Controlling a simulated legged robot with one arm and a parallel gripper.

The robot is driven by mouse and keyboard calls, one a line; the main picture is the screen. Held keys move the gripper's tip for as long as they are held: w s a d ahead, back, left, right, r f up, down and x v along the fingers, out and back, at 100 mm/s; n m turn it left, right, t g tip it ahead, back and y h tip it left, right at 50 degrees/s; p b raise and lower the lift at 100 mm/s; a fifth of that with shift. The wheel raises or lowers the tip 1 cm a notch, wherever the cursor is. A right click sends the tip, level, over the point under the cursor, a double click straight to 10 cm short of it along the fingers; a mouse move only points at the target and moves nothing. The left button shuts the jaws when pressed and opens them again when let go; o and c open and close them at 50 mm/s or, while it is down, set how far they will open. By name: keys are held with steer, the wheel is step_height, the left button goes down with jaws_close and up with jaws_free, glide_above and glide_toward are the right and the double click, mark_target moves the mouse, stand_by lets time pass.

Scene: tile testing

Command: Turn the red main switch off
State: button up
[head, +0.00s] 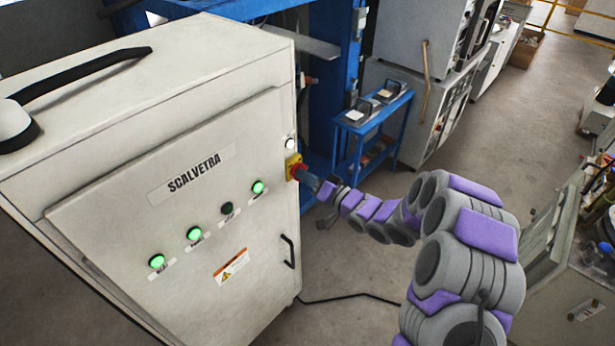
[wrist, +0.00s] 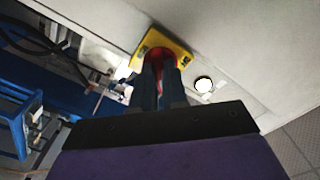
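The red main switch (head: 294,168) sits on a yellow plate on the right side face of the white SCALVETRA cabinet (head: 190,110). My gripper (head: 312,181) is right at the switch, coming from the right. In the wrist view, the red switch knob (wrist: 158,58) shows between the two dark fingers of my gripper (wrist: 161,75), with the yellow plate (wrist: 179,48) behind. The fingers lie on both sides of the knob and appear closed on it. The fingers hide much of the knob, so its exact angle is hard to read.
A lit white lamp (head: 291,144) is just above the switch. Green lit buttons (head: 194,233) and a dark one (head: 227,208) are on the cabinet front. A black handle (head: 289,251) is below the switch. A blue cart (head: 372,125) stands behind. A cable lies on the floor.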

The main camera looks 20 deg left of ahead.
steer(key=shift+d, duration=0.1)
jaws_close()
steer(key=n+b, duration=0.6)
steer(key=n, duration=1.1)
steer(key=shift+f+n, duration=0.1)
steer(key=shift+n, duration=0.3)
stand_by(0.5)
